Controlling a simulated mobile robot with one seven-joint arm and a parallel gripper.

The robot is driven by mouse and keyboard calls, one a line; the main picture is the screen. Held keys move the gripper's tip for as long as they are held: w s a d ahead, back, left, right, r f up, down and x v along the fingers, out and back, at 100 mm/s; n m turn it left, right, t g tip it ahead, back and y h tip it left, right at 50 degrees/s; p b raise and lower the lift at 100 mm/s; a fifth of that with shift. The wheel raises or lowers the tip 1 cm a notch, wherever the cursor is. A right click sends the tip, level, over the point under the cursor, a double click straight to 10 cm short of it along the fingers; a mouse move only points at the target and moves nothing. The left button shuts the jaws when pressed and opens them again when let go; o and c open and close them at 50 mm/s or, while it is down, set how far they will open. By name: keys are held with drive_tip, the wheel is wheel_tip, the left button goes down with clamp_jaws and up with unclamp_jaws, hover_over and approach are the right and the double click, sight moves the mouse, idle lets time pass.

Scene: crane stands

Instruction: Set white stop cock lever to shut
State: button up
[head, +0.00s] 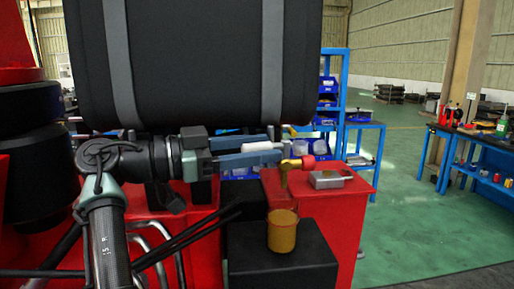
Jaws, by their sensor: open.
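The white lever (262,146) shows as a short pale bar between the two blue-grey fingers of my gripper (277,148). The gripper is open and reaches in from the left, with one finger above the lever and one below. I cannot tell if either finger touches it. The brass stop cock (284,176) is just right of the fingertips, with a red end piece (307,163). Part of its body is hidden behind the lower finger. The lever's exact angle and its joint to the stop cock are hard to make out.
An amber cup (283,232) stands below the stop cock on a black block (245,262). A large black tank (195,65) with grey straps hangs close above. A small grey metal block (328,179) sits on the red body (345,205) to the right.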

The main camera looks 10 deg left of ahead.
drive_tip(key=b+v, duration=0.1)
drive_tip(key=v, duration=1.2)
drive_tip(key=shift+b, duration=0.35)
